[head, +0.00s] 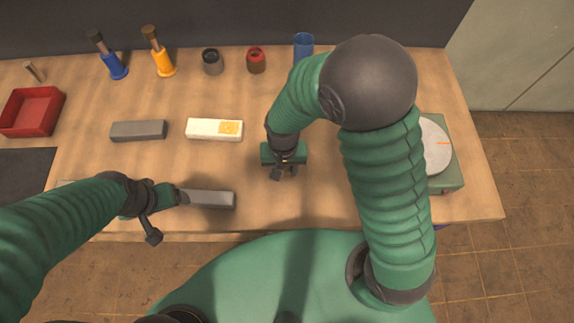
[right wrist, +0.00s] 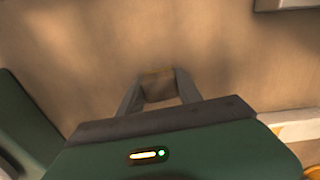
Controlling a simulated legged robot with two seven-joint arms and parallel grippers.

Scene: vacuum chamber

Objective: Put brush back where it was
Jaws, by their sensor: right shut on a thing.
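My right gripper (head: 284,172) is low over the middle of the table near its front edge, seen from above. In the right wrist view its two fingers (right wrist: 159,88) are shut on a brown, wooden-looking piece (right wrist: 157,84); only its end shows, so I cannot tell if it is the brush. Two brush-like tools with brown handles and dark tops stand at the back left, one in a blue holder (head: 115,67) and one in an orange holder (head: 163,64). My left gripper (head: 160,212) is at the front left, beside a grey bar (head: 210,199); its jaws are unclear.
A blue cup (head: 303,42), a red jar (head: 256,61) and a grey jar (head: 212,62) stand along the back. A white block (head: 214,129) and a grey block (head: 138,131) lie mid-table. A red tray (head: 15,122) is far left; a green scale (head: 447,177) is right.

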